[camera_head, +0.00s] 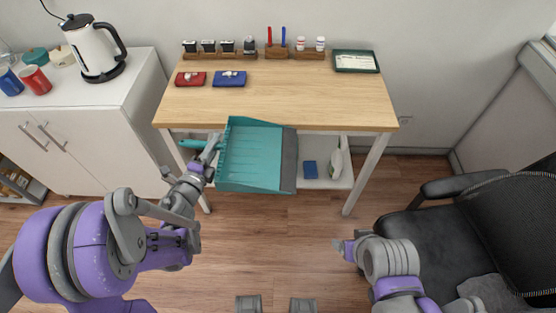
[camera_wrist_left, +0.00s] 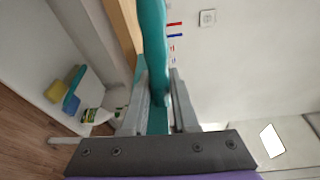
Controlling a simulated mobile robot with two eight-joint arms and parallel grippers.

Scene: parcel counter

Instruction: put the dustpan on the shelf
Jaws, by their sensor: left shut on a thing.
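The teal dustpan (camera_head: 252,157) with a grey front lip hangs in front of the wooden table's front edge in the head view. My left gripper (camera_head: 212,148) is shut on its handle, at the pan's left side. In the left wrist view the teal handle (camera_wrist_left: 152,55) runs between the two fingers of the left gripper (camera_wrist_left: 158,100). The low white shelf (camera_head: 325,177) under the table shows to the right of the pan; the pan hides part of it. My right gripper (camera_head: 343,247) is at the lower middle, apart from everything; its fingers are too small to judge.
The shelf holds a blue item (camera_head: 310,169) and a white bottle (camera_head: 336,164). The table (camera_head: 300,100) carries red and blue boxes, a framed card and racks along the back. A white cabinet (camera_head: 70,135) stands left, a black chair (camera_head: 440,215) right. Floor between is clear.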

